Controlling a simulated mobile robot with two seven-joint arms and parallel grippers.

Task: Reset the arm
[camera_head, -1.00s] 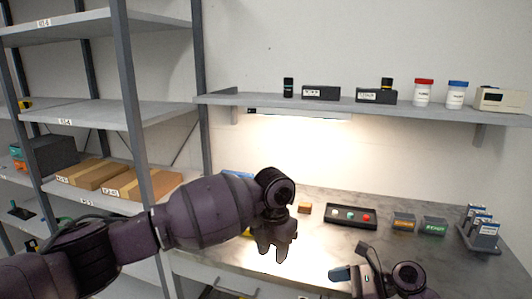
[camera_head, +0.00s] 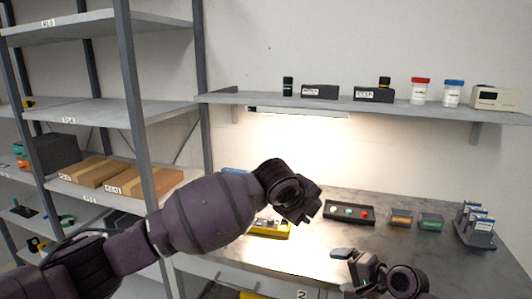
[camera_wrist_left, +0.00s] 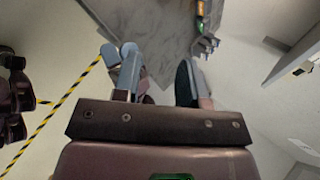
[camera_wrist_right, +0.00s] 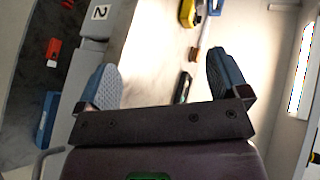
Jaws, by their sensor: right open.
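My left arm reaches in from the left in the head view. Its gripper (camera_head: 306,208) is over the bench, left of the black button tray. In the left wrist view its fingers (camera_wrist_left: 158,80) stand apart with nothing between them. My right gripper (camera_head: 358,262) is low over the front of the bench. In the right wrist view its fingers (camera_wrist_right: 162,80) are wide apart and empty. A dark marker-like item shows beyond them, not held.
The grey bench (camera_head: 450,258) holds a button tray (camera_head: 332,212), an orange box (camera_head: 401,217), a green box (camera_head: 431,221), a card rack (camera_head: 474,226) and a yellow item (camera_head: 270,228). A wall shelf (camera_head: 420,107) runs above. A grey shelving unit (camera_head: 122,70) stands left.

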